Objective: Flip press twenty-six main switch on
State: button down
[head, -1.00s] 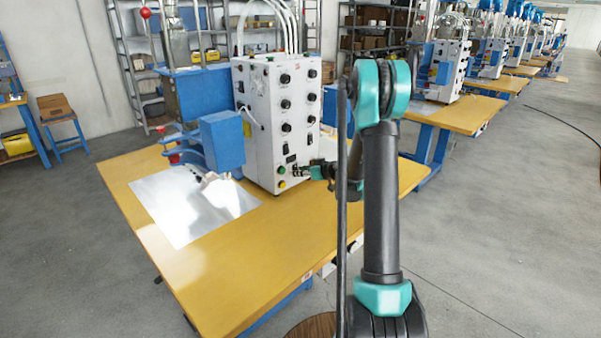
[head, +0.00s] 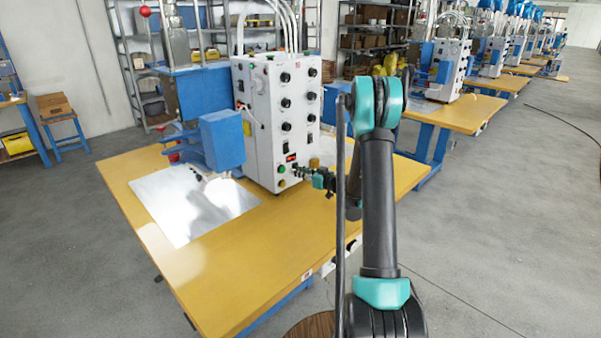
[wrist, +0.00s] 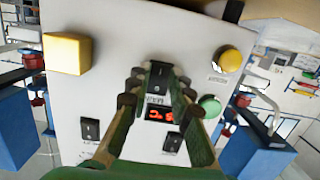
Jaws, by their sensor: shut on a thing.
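The white control box (head: 262,120) of the near press stands on the yellow table, with several black knobs on its face. A display (wrist: 160,114) with lit red digits sits between the fingers; the digits are partly covered. It also shows red in the head view (head: 291,157).
Near the fingers are a yellow block (wrist: 67,53), a yellow round button (wrist: 231,60), a green button (wrist: 209,106) and two black rockers (wrist: 90,130). A blue press head (head: 222,140) stands left of the box. The yellow table's front (head: 250,280) is clear.

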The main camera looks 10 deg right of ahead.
jog(key=c, duration=1.4)
grip_release()
jog(key=shift+o, duration=0.2)
jog(key=shift+s+d, duration=0.1)
jog(key=v, duration=1.1)
jog(key=shift+s+d, duration=0.25)
jog(key=shift+s, duration=0.1)
